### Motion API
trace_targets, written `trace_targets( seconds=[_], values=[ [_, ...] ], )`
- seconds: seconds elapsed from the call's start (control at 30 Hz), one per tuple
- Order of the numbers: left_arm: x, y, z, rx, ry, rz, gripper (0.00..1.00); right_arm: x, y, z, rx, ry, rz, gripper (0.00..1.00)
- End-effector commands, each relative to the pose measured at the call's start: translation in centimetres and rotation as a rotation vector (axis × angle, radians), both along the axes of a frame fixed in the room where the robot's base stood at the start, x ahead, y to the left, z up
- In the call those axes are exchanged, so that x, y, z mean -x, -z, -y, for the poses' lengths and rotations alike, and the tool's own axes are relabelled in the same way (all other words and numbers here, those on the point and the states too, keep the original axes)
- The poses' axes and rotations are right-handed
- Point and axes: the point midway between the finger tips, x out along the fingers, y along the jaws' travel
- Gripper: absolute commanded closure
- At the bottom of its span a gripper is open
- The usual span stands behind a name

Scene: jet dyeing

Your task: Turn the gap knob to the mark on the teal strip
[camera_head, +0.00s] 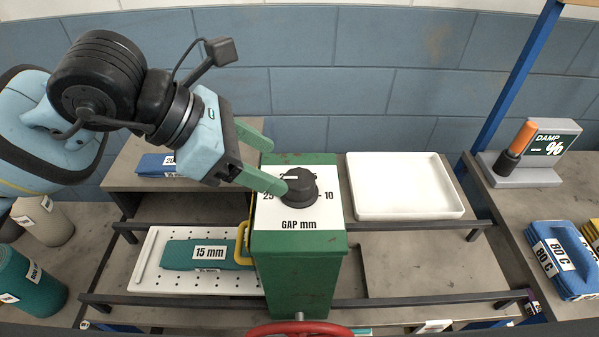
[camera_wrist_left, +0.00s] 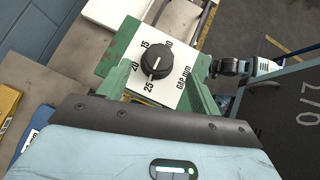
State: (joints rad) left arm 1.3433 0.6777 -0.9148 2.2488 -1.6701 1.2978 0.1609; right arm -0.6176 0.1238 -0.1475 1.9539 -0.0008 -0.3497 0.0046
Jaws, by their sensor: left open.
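The gap knob (camera_head: 299,187) is a black dial with a white line on a white plate marked GAP mm, on top of a green box (camera_head: 300,260). It also shows in the left wrist view (camera_wrist_left: 155,63), where the marks 10, 15, 20 and 25 surround it. I cannot tell surely which mark its line indicates. The teal strip (camera_head: 180,255), labelled 15 mm, lies on a white perforated tray (camera_head: 145,277). My left gripper (camera_head: 277,168) is open, its green fingers spread beside the knob; contact is unclear.
An empty white tray (camera_head: 405,187) stands right of the box. A yellow handle (camera_head: 242,243) is on the box's left side, and a red wheel (camera_head: 300,329) is at its front. A DAMP % meter (camera_head: 550,150) and blue bundles (camera_head: 562,262) are at the right.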

Motion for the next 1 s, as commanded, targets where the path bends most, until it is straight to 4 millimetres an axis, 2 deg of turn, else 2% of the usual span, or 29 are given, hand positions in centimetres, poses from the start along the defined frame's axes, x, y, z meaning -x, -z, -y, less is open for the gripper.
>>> trace_targets(
  seconds=[0.43, 0.6, 0.87, 1.0],
  values=[
    [-1.1, 4.2, 4.2, 0.003, 0.001, -0.002, 0.36, -0.5, -0.5, 0.1, 0.003, -0.004, 0.014, 0.55],
    [-1.2, 4.9, 4.8, 0.002, 0.001, -0.002, 0.36, -0.5, -0.6, 0.1, 0.004, -0.004, 0.017, 0.55],
    [-1.3, 5.1, 4.9, 0.002, 0.001, -0.002, 0.36, -0.6, -0.6, 0.1, 0.004, -0.004, 0.017, 0.55],
    [-1.3, 5.0, 4.9, 0.002, 0.001, -0.002, 0.53, -0.6, -0.6, 0.1, 0.004, -0.004, 0.017, 0.55]
  ],
)
